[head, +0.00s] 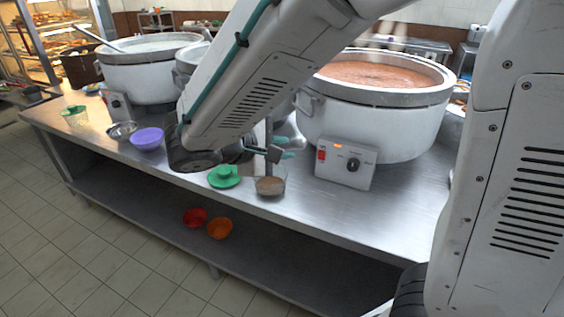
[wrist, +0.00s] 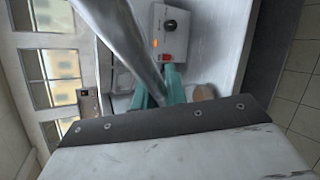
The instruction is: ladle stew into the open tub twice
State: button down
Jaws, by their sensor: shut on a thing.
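My gripper (head: 279,148), with teal fingertips, is shut on the metal ladle's handle (wrist: 124,42) above the table's front part. In the wrist view my gripper (wrist: 157,92) has the shiny handle running up and left from between its fingers. The ladle's bowl cannot be made out. The open tub (head: 270,187), small and clear with brown contents, stands on the table just below my gripper; it also shows in the wrist view (wrist: 203,93). The stew pot (head: 340,118), large and white with reddish-brown stew (head: 375,74), stands behind and to the right of the tub.
A green lid (head: 224,177) lies left of the tub. A control box (head: 346,163) fronts the stew pot. Another large pot (head: 150,75), a purple bowl (head: 147,138) and a metal bowl (head: 122,131) stand farther left. Red (head: 195,217) and orange (head: 219,228) bowls sit on the lower shelf.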

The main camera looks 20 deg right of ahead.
jog(key=shift+r, duration=3.25)
